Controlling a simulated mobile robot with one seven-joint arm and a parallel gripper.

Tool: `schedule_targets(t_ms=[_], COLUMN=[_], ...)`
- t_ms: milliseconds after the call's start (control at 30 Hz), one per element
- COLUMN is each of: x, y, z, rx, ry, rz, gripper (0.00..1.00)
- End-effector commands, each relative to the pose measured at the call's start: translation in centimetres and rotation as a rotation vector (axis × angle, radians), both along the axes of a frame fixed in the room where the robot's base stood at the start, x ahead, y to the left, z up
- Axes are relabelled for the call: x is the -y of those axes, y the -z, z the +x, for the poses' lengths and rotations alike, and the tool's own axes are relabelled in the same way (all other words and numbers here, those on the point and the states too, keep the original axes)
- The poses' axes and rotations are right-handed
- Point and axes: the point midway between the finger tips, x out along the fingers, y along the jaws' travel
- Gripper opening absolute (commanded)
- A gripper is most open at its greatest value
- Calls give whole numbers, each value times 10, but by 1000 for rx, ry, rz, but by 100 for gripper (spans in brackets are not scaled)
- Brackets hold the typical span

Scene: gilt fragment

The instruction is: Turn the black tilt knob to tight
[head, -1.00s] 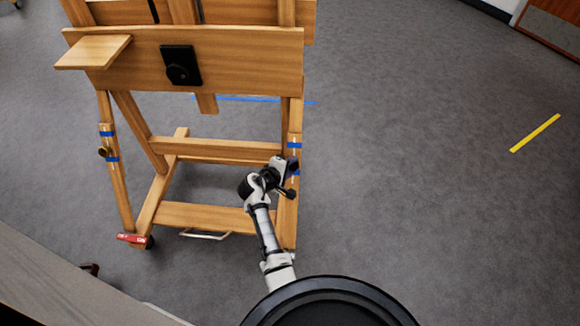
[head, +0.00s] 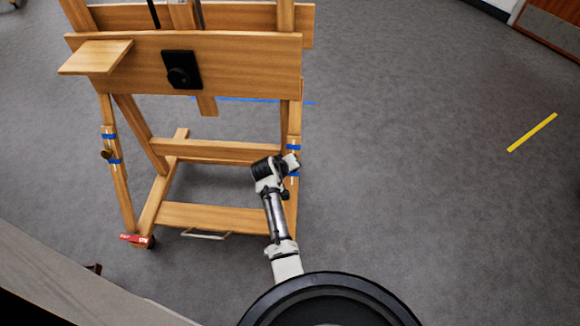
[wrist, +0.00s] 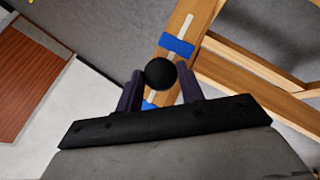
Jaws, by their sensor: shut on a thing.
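The black tilt knob (wrist: 160,73) is a round black ball on the easel's right post, between two bands of blue tape. In the wrist view it sits between the two dark fingers of my gripper (wrist: 160,88), which are shut on it. In the head view my gripper (head: 291,163) is at the right post of the wooden easel (head: 230,150), and the hand hides the knob there. A pale strip runs along the post beside the knob in the wrist view.
A black plate with a round knob (head: 181,70) is on the easel's front panel, with a wooden ledge (head: 95,57) at its left. A brownish knob (head: 106,154) is on the left post. Grey floor to the right is clear, apart from a yellow strip (head: 532,132).

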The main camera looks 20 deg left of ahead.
Motion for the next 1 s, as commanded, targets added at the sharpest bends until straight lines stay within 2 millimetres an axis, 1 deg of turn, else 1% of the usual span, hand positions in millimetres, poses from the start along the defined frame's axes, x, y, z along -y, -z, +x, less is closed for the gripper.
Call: schedule_targets(t_ms=[600,633,767,1000], x=[2,2,2,1], y=[1,1,1,0], z=[0,0,0,0], rx=[-12,-12,-11,-10], ry=[22,22,20,18], rz=[31,31,30,31], gripper=[15,42,58,58])
